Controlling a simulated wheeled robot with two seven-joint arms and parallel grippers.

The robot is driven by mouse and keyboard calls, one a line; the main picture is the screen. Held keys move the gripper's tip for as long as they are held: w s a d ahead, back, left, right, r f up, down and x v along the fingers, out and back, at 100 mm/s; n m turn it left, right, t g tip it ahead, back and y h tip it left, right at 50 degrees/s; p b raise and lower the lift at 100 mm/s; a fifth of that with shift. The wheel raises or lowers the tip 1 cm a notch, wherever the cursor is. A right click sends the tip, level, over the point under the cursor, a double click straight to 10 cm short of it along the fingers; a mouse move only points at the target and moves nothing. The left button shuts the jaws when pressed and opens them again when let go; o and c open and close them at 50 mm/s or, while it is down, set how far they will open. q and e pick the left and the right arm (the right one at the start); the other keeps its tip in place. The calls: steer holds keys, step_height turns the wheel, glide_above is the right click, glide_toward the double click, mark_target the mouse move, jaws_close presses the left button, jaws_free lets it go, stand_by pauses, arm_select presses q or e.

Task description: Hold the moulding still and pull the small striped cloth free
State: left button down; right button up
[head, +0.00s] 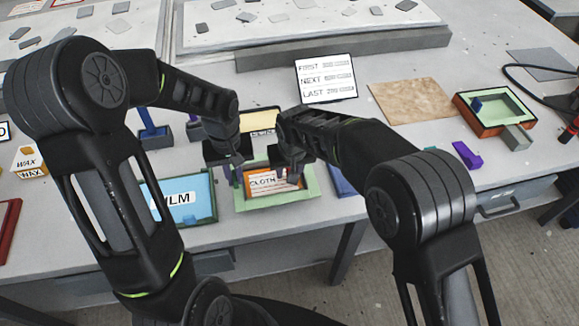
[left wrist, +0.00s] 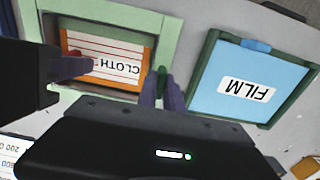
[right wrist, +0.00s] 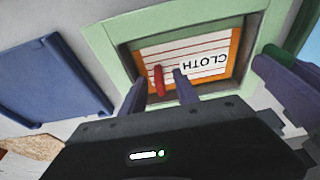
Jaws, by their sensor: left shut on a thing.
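The moulding (head: 300,199) is a pale green frame on the table's front part. In it lies the striped cloth (head: 262,183), white with red lines, an orange border and a CLOTH label. My left gripper (head: 230,178) is shut on a darker green tab (left wrist: 162,80) at the moulding's side. My right gripper (head: 288,174) is over the cloth; in the right wrist view its fingers stand apart on either side of a small red tab (right wrist: 158,80) on the cloth. A gap shows beside the tab. The cloth lies flat inside the frame.
A blue FILM sheet (head: 190,190) in a green frame lies left of the moulding. A blue panel (right wrist: 50,82) lies on the other side. A card reading FIRST, NEXT, LAST (head: 325,79) stands behind. A brown sheet (head: 412,100) and a tray (head: 490,125) are at right.

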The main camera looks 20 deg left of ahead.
jaws_close()
steer(key=shift+r, duration=0.25)
stand_by(0.5)
steer(key=shift+r, duration=2.3)
steer(key=shift+r, duration=0.1)
steer(key=shift+r, duration=2.4)
